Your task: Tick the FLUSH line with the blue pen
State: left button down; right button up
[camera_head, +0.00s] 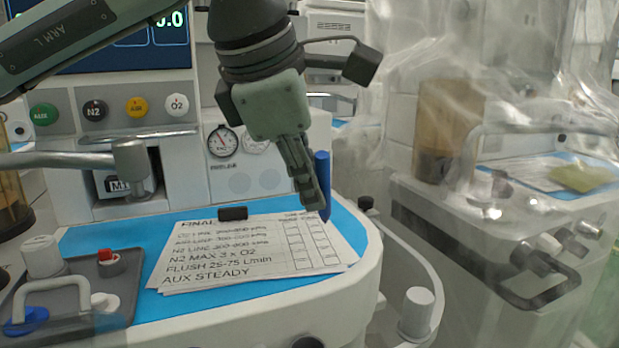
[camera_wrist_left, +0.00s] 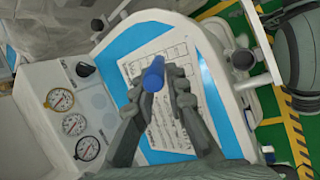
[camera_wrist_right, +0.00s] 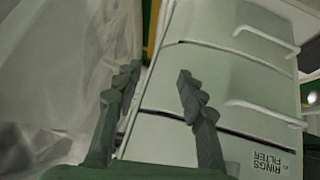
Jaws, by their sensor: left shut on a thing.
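The blue pen (camera_head: 323,180) is upright in my left gripper (camera_head: 314,195), at the right edge of the checklist. In the left wrist view the pen (camera_wrist_left: 153,75) stands between the two fingers of the left gripper (camera_wrist_left: 155,84). I cannot tell whether its tip touches the paper. The printed checklist (camera_head: 210,250) lies on the blue worktop with a column of boxes (camera_head: 307,245) at its right. The FLUSH line (camera_head: 218,266) is near the bottom, to the left of and nearer than the pen. No tick is clear there. My right gripper (camera_wrist_right: 158,85) is open and empty.
A black clip (camera_head: 232,213) is at the sheet's top edge. A grey tray (camera_head: 75,300) with a red-topped knob stands left on the blue worktop (camera_head: 130,240). Gauges (camera_head: 222,142) are behind. A plastic-draped cart (camera_head: 480,230) stands right; a white drawer unit (camera_wrist_right: 220,90) is by my right gripper.

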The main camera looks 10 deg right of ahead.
pick_arm(q)
notch_tip(320, 180, down, 2)
jog(key=shift+f+b, duration=0.1)
jog(key=shift+b, duration=0.4)
jog(key=shift+f, duration=0.5)
pick_arm(e)
jog(key=w+a+r+t+y, duration=0.2)
jog(key=w+a+r+t, duration=0.2)
jog(key=w+a+r, duration=0.1)
jog(key=shift+a+r+n, duration=0.2)
jog(key=shift+a+n, duration=0.15)
jog(key=shift+n, duration=0.05)
pick_arm(q)
jog(key=shift+f+b, duration=0.6)
jog(key=shift+b, duration=0.3)
pick_arm(e)
jog(key=shift+f, duration=0.65)
pick_arm(q)
jog(key=shift+d+b, duration=0.4)
jog(key=shift+b, duration=0.2)
pick_arm(e)
jog(key=shift+f, duration=0.6)
dwell(0.3)
pick_arm(q)
jog(key=shift+r+p, duration=2.1)
jog(key=shift+r, duration=1.45)
pick_arm(e)
notch_tip(320, 180, up, 4)
jog(key=shift+r, duration=0.1)
